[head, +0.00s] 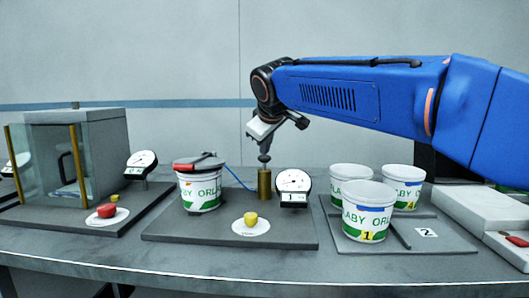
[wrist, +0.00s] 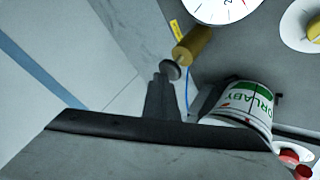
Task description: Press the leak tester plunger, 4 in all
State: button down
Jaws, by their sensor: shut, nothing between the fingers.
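The leak tester's plunger has a grey round knob (wrist: 170,70) on a thin stem. It rises from an upright brass cylinder (head: 264,184) on the dark middle base. My gripper (head: 264,147) is shut and empty, pointing down right over the knob. In the wrist view its fingertips (wrist: 164,80) overlap the knob's edge; I cannot tell whether they touch it. The dial gauge (head: 293,181) stands just right of the cylinder, and its small counter (head: 293,197) appears to read 1. A lidded white tub (head: 199,192) stands left of the plunger on the same base.
A yellow button (head: 250,218) on a white disc is at the base's front. Three white tubs (head: 365,218) stand on a tray to the right. A glass-sided cabinet (head: 98,150), a red button (head: 106,210) and another gauge (head: 141,163) are left. White blocks lie far right.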

aim_at(265, 157)
jog(key=shift+f, duration=0.85)
dwell(0.8)
jog(key=shift+r, duration=2.35)
jog(key=shift+r, duration=0.1)
jog(key=shift+r, duration=2.4)
